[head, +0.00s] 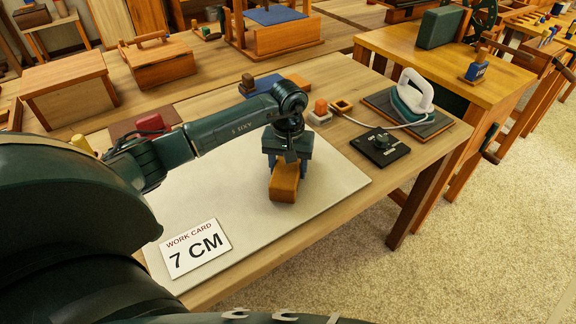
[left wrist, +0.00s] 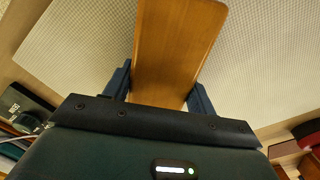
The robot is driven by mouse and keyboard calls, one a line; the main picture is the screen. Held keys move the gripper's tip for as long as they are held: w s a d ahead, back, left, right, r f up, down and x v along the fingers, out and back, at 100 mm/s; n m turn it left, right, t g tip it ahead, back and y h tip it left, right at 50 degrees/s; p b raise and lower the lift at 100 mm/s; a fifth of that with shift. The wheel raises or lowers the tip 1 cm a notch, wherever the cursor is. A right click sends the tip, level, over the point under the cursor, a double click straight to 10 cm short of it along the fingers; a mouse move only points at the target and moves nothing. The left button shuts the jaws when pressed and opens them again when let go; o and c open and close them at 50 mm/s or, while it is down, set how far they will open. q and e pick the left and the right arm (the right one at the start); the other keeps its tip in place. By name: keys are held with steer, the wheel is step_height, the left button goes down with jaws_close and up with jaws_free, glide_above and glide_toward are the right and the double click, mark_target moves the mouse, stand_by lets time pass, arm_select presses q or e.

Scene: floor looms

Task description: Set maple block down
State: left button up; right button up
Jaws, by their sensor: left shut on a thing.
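The maple block (head: 284,184) is an orange-brown wooden block over the right part of the pale board on the table. My left gripper (head: 286,163) points down and is shut on it from above. In the left wrist view the block (left wrist: 178,45) runs up from between the two blue fingers of the gripper (left wrist: 160,92). I cannot tell whether the block touches the pale board (head: 225,190) or is just above it. My right gripper is not in view.
A white work card (head: 195,249) reading "7 CM" lies on the board's front left. A black control box (head: 380,147), a white iron (head: 414,92) on its pad and small blocks stand to the right and behind. The board around the block is clear.

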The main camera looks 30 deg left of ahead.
arm_select(q)
steer(key=shift+f, duration=0.1)
steer(key=o, duration=1.2)
steer(key=shift+o, duration=0.2)
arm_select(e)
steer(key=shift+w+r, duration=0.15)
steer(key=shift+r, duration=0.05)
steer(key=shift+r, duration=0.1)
